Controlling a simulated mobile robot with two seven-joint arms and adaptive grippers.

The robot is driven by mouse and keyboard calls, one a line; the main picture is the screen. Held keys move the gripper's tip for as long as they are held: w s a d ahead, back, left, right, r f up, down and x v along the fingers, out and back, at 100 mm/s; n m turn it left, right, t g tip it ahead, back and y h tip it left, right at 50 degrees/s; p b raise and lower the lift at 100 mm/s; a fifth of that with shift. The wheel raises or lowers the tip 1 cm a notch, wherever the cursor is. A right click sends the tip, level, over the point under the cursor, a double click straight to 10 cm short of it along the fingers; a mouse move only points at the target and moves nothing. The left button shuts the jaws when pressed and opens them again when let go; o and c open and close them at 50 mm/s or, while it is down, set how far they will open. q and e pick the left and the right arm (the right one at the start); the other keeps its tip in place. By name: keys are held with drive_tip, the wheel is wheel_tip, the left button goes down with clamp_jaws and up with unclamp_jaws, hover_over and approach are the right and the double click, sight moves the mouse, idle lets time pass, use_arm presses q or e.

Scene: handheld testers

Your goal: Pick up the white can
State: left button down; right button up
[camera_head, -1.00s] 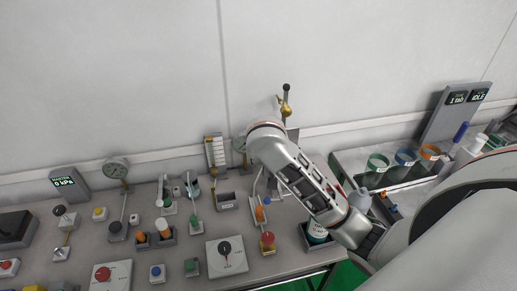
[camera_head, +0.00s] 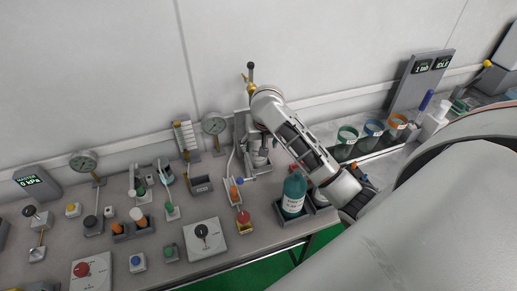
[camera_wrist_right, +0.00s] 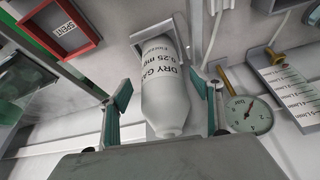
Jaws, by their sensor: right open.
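The white can (camera_wrist_right: 163,88) shows large in the right wrist view. It has a rounded shoulder, a short neck toward me and dark lettering, "DRY GAS". My right gripper (camera_wrist_right: 165,110) is open, with one teal-padded finger on each side of the can's neck end. I cannot tell whether either finger touches it. In the head view my right gripper (camera_head: 259,141) is small and partly hidden at the far end of my arm, above the bench. The can is hard to make out there. My left gripper is not in view.
A teal bottle (camera_head: 294,194) stands in a dark holder near the bench edge, close to my right arm. A gauge (camera_head: 214,123) and a scale panel (camera_head: 186,137) stand left of the gripper. A red tray (camera_wrist_right: 62,27) marked "SPENT" shows in the wrist view.

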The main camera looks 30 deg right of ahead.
sight(258, 149)
drive_tip(key=x, duration=0.4)
drive_tip(key=shift+a+f, duration=0.15)
drive_tip(key=shift+f, duration=0.05)
drive_tip(key=c, duration=1.4)
drive_tip(key=shift+r, duration=0.2)
